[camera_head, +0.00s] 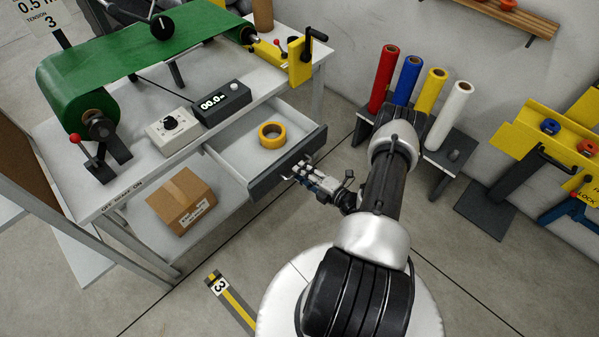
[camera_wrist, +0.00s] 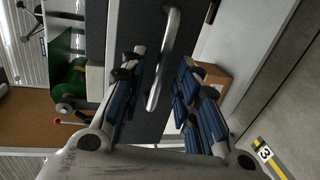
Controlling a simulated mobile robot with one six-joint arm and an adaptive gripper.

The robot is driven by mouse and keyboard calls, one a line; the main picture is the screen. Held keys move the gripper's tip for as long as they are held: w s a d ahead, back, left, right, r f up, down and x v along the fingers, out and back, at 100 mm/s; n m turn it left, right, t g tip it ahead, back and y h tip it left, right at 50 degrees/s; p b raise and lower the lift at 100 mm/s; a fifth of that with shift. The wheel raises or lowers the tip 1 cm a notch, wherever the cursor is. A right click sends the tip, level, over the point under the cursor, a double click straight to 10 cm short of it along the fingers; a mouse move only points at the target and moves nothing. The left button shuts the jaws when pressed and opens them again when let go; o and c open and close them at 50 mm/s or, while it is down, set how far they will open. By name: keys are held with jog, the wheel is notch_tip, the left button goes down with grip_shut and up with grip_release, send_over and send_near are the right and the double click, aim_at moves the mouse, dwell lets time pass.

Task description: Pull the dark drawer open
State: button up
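The dark-fronted drawer (camera_head: 262,187) stands pulled out from the white workbench in the head view, with its inside showing. A yellow tape roll (camera_head: 272,134) lies in it. My gripper (camera_head: 306,174) is at the outer face of the drawer front. In the wrist view the dark front (camera_wrist: 134,28) fills the upper middle, with its silver bar handle (camera_wrist: 165,60) across it. My gripper (camera_wrist: 158,78) has its blue-padded fingers spread apart, one on each side of the handle, with visible gaps. The fingers look open and not clamped on the bar.
A cardboard box (camera_head: 182,201) sits on the shelf below the drawer. The bench top holds a green belt (camera_head: 130,52), a display box (camera_head: 222,103) and a dial box (camera_head: 173,130). Coloured rolls (camera_head: 428,92) stand on the right. Floor in front of the bench is clear.

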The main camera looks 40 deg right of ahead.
jog(key=shift+x, duration=1.1)
jog(key=shift+c, duration=0.5)
grip_shut()
